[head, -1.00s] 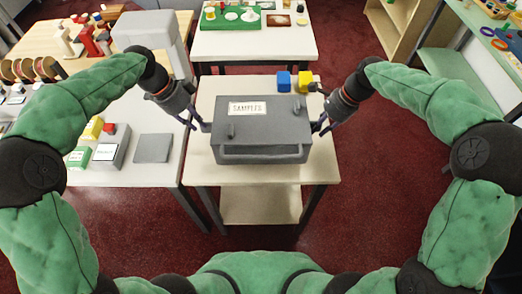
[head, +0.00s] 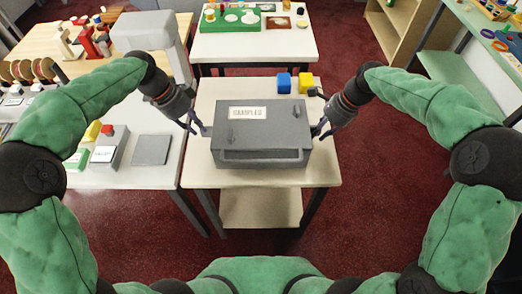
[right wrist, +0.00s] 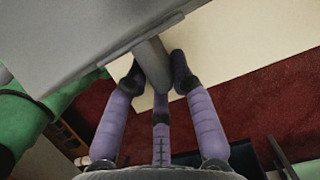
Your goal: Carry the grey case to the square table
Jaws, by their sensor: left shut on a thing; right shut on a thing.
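The grey case (head: 262,133), with a label reading SAMPLES, sits flat on or just above a pale table (head: 200,172) with a lower shelf; I cannot tell whether it touches. My left gripper (head: 203,128) is shut on the case's left side, its grip partly hidden. My right gripper (head: 318,128) is shut on the case's right side. In the right wrist view the right gripper (right wrist: 155,75) closes around a grey bar handle (right wrist: 153,62) of the case. A white table (head: 255,45) stands further back; the frames do not settle which is the square table.
A left counter holds a grey square (head: 151,150) and small boxes. Shelves (head: 410,35) stand at the right. Red floor (head: 375,190) is open at right.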

